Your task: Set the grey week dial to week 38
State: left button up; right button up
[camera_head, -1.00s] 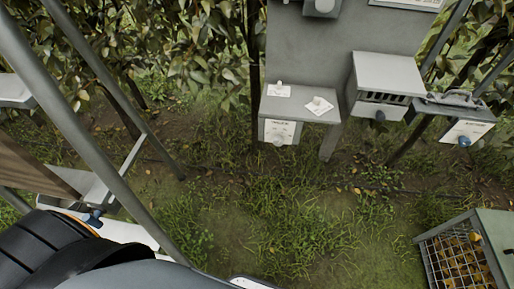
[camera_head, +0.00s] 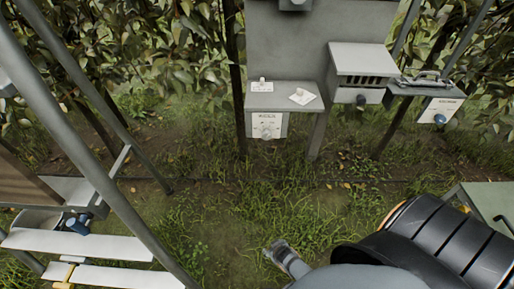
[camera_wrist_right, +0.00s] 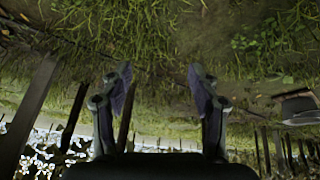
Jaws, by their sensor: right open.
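The grey dial (camera_head: 266,131) sits on a white plate on the front of a small grey box (camera_head: 284,97). The lettering above it is blurred, and its setting is too small to read. My right gripper shows in the right wrist view (camera_wrist_right: 160,95), with its two fingers spread apart and nothing between them, over grass. A small grey part low in the middle of the head view looks like the end of one of my arms, well below and apart from the dial. I do not see my left gripper.
A vented box with a dark knob (camera_head: 361,99) and a box with a blue knob (camera_head: 439,119) stand right of the dial. Slanted grey poles (camera_head: 90,150) and a pale shelf (camera_head: 75,243) are at left. Grass below the dial is open.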

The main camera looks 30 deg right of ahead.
jog(key=w+r+t+b, duration=0.3)
jog(key=w+b, duration=0.1)
jog(key=w, duration=0.7)
pick_arm(q)
jog(key=w+d+f+b, duration=0.2)
jog(key=w+b, duration=0.2)
jog(key=w, duration=0.3)
pick_arm(e)
jog(key=m+t+h+b, duration=0.7)
jog(key=m+h, duration=0.1)
send_near(267, 137)
jog(key=x, duration=0.9)
jog(key=shift+w+r, duration=0.1)
jog(key=shift+w, duration=0.15)
pick_arm(q)
notch_tip(267, 137, up, 7)
jog(key=w+d, duration=0.2)
jog(key=shift+w+r+h, duration=0.2)
jog(key=shift+w+h, duration=0.1)
jog(key=shift+w, duration=0.05)
pick_arm(e)
jog(key=c, duration=1.2)
jog(key=shift+o, duration=0.2)
